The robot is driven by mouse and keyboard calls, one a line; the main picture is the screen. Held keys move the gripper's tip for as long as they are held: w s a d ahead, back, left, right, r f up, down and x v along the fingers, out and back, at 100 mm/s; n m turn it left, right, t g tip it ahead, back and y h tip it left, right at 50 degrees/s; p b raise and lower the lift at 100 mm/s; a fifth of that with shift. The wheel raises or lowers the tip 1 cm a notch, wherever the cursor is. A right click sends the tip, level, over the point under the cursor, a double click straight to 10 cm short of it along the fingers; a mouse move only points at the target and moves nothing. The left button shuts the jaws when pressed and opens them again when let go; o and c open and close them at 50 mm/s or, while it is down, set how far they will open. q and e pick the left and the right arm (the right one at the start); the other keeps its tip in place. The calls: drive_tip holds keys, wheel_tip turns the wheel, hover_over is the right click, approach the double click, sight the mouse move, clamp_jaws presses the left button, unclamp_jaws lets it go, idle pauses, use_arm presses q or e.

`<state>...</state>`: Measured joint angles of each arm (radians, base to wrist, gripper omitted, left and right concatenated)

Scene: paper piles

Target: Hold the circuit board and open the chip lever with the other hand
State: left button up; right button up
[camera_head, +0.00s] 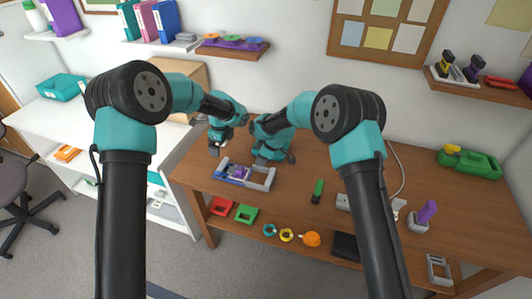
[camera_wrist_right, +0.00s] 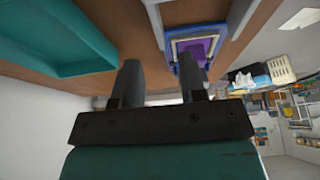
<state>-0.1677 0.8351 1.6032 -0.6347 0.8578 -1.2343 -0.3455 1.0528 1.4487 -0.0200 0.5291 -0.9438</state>
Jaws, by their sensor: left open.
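The circuit board (camera_head: 228,170) looks like a small blue piece with a purple chip part (camera_head: 240,173), lying at the left of a grey frame (camera_head: 268,180) on the wooden table. In the right wrist view the blue board (camera_wrist_right: 175,36) and its purple part (camera_wrist_right: 199,48) show beyond the fingers. I cannot make out the lever. My left gripper (camera_head: 214,150) is open, above and left of the board, apart from it. My right gripper (camera_wrist_right: 160,82) has its two fingers apart with nothing between them; in the head view it is behind the frame, its fingertips unclear.
A green-and-black tool (camera_head: 317,191) lies right of the frame on the table (camera_head: 310,165). A purple-handled item (camera_head: 425,213) stands farther right, and a green case (camera_head: 470,163) lies at the back right. Red and green trays (camera_head: 245,213) and round coloured items sit on a lower shelf.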

sight(257, 166)
drive_tip(key=x, duration=0.6)
drive_tip(key=shift+a+f, duration=0.1)
drive_tip(key=shift+f, duration=0.15)
clamp_jaws()
idle(1.2)
